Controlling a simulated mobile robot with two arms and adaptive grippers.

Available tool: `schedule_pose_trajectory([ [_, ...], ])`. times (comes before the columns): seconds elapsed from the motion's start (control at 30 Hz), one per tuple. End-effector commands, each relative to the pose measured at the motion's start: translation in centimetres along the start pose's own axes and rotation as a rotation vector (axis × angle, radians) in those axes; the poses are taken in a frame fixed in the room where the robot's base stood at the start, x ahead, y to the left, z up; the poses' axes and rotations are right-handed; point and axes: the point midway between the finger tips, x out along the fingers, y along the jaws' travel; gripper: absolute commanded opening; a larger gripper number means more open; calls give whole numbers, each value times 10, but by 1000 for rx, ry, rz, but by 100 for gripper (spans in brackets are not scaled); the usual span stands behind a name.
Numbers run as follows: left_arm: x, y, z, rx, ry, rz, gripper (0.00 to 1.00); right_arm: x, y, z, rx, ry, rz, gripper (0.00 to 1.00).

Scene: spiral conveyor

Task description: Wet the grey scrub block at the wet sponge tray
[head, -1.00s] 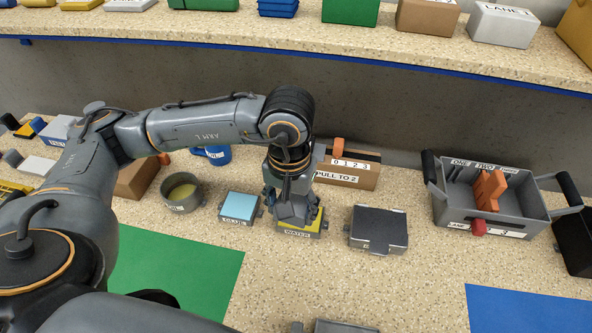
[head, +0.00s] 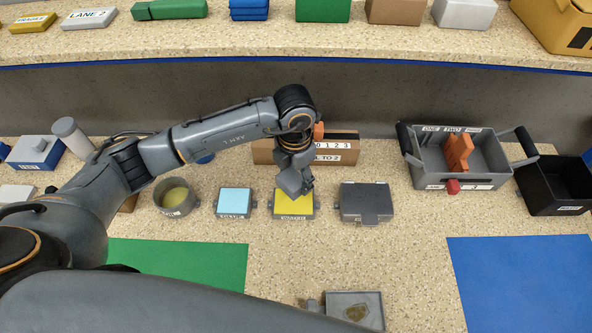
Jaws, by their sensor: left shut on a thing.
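The wet sponge tray (head: 279,216), with a yellow pad and a label that seems to read WATER, sits mid-counter. My left gripper (head: 305,188) is over its far part, shut on a small grey piece that looks like the grey scrub block (head: 289,182). The block's outline blends with the grey fingers. The yellow pad's near part is uncovered. I cannot tell whether the block touches the pad. My right gripper is out of view.
A light blue pad tray (head: 234,201) and a round cup (head: 174,197) stand left. A dark-topped grey tray (head: 366,203) stands right. A brown box (head: 264,152) is behind. A grey tray with a brown patch (head: 374,305) is in front. Counter between is clear.

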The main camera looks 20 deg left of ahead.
Motion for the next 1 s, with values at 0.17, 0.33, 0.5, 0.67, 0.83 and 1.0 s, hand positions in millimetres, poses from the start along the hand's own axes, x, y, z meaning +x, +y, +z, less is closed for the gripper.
schedule_pose_trajectory([
  [0.17,3,-1,2,-98,3,3,28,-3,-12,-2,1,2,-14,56],
  [0.33,3,-1,2,-102,2,3,28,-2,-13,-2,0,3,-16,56],
  [0.5,3,0,2,-100,2,3,28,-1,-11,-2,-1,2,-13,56],
  [0.67,8,-1,3,-100,3,2,28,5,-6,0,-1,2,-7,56],
  [0.83,23,0,2,-100,4,2,28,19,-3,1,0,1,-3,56],
  [1.0,42,0,2,-100,3,2,28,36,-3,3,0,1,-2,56],
])
